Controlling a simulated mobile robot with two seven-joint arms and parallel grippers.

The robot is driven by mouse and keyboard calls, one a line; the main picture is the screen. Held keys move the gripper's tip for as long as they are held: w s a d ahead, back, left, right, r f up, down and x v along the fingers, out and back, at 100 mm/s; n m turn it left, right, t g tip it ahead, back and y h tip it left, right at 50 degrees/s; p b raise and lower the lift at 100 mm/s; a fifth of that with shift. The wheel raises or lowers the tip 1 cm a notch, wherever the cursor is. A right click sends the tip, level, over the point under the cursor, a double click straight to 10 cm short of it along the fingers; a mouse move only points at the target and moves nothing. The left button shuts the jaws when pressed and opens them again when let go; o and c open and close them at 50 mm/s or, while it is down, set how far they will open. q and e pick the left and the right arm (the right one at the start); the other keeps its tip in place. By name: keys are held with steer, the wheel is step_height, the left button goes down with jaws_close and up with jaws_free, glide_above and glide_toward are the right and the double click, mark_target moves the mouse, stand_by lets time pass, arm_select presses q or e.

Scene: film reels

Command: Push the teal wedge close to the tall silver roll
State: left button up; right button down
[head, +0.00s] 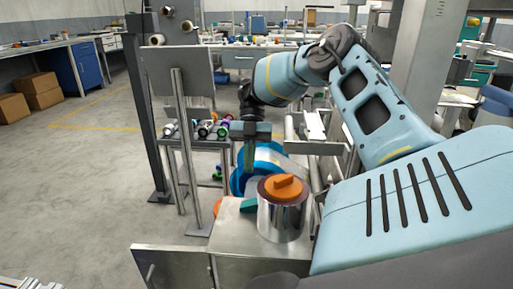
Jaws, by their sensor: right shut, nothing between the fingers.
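The teal wedge (248,206) lies on the metal table top, just left of the tall silver roll (282,219). The gap between them is too small to judge; they may touch. The silver roll stands upright, with an orange piece (283,185) on its top. My right gripper (249,171) points down behind and above the wedge, shut and empty. In the picture its fingertips end above the wedge, apart from it. My left gripper is not in view.
A large blue reel (238,181) stands behind the silver roll, close to my right gripper. A metal stand (180,90) rises at the left, with several small coloured spools behind it. The bare table top (236,236) is free in front of the wedge.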

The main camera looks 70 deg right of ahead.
mark_target(248, 201)
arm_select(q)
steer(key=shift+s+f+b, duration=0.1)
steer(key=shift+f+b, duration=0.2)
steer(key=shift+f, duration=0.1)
arm_select(e)
steer(key=x, duration=1)
steer(key=shift+r, duration=0.1)
steer(key=shift+w, duration=0.1)
steer(key=shift+d, duration=0.3)
steer(key=shift+w+d, duration=0.2)
steer(key=shift+d, duration=0.45)
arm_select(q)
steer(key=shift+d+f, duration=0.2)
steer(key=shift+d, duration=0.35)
arm_select(e)
steer(key=shift+a, duration=0.1)
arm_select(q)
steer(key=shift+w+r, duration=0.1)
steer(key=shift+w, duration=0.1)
arm_select(e)
steer(key=shift+r, duration=0.1)
